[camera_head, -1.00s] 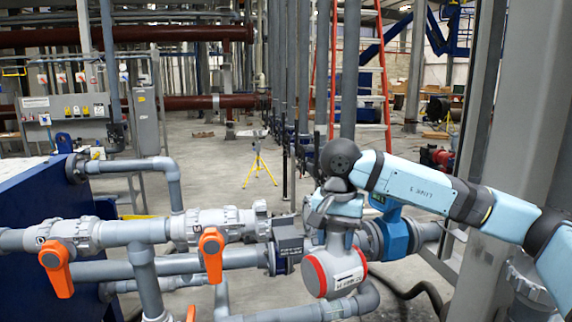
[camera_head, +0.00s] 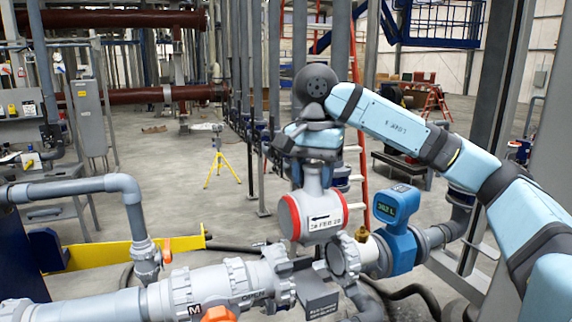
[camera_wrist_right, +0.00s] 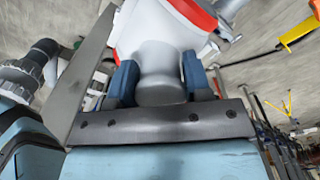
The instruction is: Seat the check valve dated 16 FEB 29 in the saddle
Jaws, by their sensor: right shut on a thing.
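The check valve (camera_head: 313,213) has a light grey body with red end rings. Its white label shows an arrow and a date that seems to read 16 FEB 29, though the print is small. My right gripper (camera_head: 315,165) is shut on its upper neck and holds it roughly upright. In the right wrist view, the blue fingers (camera_wrist_right: 160,85) sit either side of the grey neck (camera_wrist_right: 160,72). The dark grey saddle block (camera_head: 317,300) is below the valve, between two grey pipe ends. The valve appears above it; contact with the right pipe end cannot be told. My left gripper is not in view.
The left pipe union (camera_head: 278,275) and right pipe collar (camera_head: 344,257) flank the gap. A blue meter (camera_head: 397,235) with a green display stands close right. An orange handle (camera_head: 219,315) is at the bottom.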

